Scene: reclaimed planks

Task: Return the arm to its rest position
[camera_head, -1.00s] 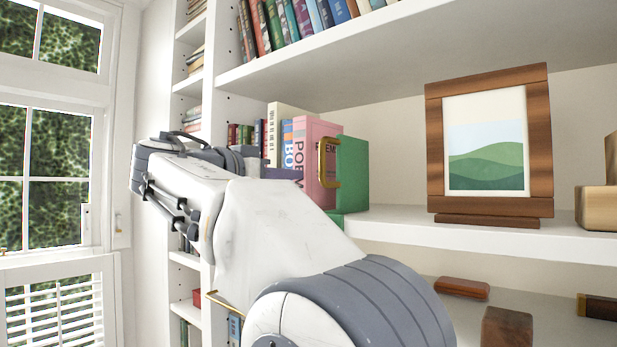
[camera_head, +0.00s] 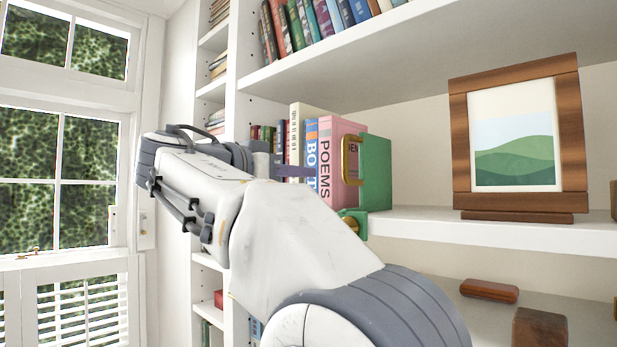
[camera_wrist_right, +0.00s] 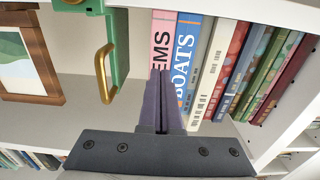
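My right arm's gripper (camera_head: 297,171) reaches from the lower middle to the row of books on the shelf in the head view. In the right wrist view, its two purple-grey fingers (camera_wrist_right: 163,100) lie close together, shut with nothing seen between them. They are in front of the pink POEMS book (camera_head: 338,160) and the blue BOATS book (camera_wrist_right: 183,60). Whether they touch the books I cannot tell. My left gripper is not in view.
A green bookend (camera_head: 376,172) with a brass handle (camera_head: 349,160) stands right of the books. A wooden picture frame (camera_head: 461,150) stands further right on the shelf (camera_head: 500,232). Small wooden blocks (camera_head: 489,290) lie on the shelf below. A window is at the left.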

